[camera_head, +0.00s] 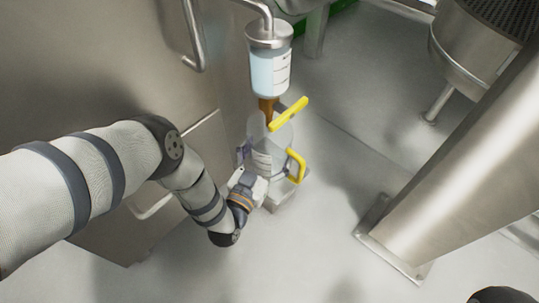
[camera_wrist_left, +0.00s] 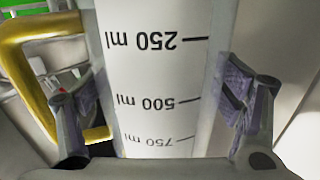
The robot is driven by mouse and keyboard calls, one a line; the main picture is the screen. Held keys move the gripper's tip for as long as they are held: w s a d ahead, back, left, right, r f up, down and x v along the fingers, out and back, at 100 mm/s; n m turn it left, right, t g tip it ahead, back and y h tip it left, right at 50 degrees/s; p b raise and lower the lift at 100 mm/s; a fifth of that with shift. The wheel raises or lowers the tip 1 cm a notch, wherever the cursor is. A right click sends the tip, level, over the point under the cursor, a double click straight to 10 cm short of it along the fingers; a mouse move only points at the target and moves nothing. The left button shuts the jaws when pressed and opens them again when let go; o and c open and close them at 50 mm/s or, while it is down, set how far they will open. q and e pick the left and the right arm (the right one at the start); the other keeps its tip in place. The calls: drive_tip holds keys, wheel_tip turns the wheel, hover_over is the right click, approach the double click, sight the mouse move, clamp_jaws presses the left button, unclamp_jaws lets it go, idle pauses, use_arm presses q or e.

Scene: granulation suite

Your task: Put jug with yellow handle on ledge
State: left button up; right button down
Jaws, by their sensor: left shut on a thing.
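The jug (camera_head: 279,140) is clear, with a yellow handle (camera_head: 297,166) on its right side. My left gripper (camera_head: 254,170) is shut on the jug's body from the lower left. In the left wrist view the jug's white scale label (camera_wrist_left: 155,75) fills the middle, its marks upside down, between the two finger pads. The yellow handle (camera_wrist_left: 42,75) is at the left there. A small pale metal ledge (camera_head: 286,195) shows beneath the jug; I cannot tell whether the jug touches it. My right gripper is out of view.
A clear vessel (camera_head: 268,72) of pale blue liquid hangs just above the jug, with a brown spout (camera_head: 267,108) and a yellow lever (camera_head: 289,114). A steel cabinet (camera_head: 100,60) stands at the left. A steel column (camera_head: 460,150) stands at the right. Floor between is clear.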

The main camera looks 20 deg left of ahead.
use_arm(q)
drive_tip(key=shift+f, duration=0.25)
drive_tip(key=o, duration=1.1)
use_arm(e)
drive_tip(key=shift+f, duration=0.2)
use_arm(q)
drive_tip(key=shift+r, duration=0.1)
drive_tip(key=shift+s+r+p, duration=0.15)
drive_tip(key=shift+p, duration=0.2)
drive_tip(key=s+p, duration=0.1)
drive_tip(key=s, duration=0.5)
drive_tip(key=s+p, duration=0.2)
drive_tip(key=s, duration=0.3)
drive_tip(key=shift+s+a+p, duration=0.2)
drive_tip(key=shift+s+p, duration=0.1)
drive_tip(key=shift+s, duration=0.05)
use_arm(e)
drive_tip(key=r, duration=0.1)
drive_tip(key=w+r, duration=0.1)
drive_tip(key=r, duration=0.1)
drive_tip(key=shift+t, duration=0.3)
